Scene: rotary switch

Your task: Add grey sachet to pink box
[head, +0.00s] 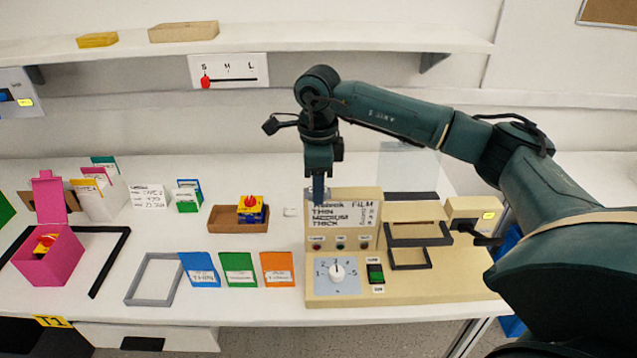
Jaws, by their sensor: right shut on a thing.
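The pink box (50,265) stands at the left with its lid up, and a yellow, red and blue piece (45,243) is inside. My right gripper (318,190) points down above the back left of the beige machine (400,285). It is shut on a small grey-blue thing, mostly hidden by the fingers; I cannot tell for certain that it is the grey sachet. No other grey sachet shows clearly. My left gripper is out of view.
A brown tray (222,226) holds a yellow and blue piece with a red top. A grey frame (136,292) and blue, green and orange pockets (240,270) lie in front. A black outline (110,263) surrounds the pink box. A shelf (300,38) runs behind.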

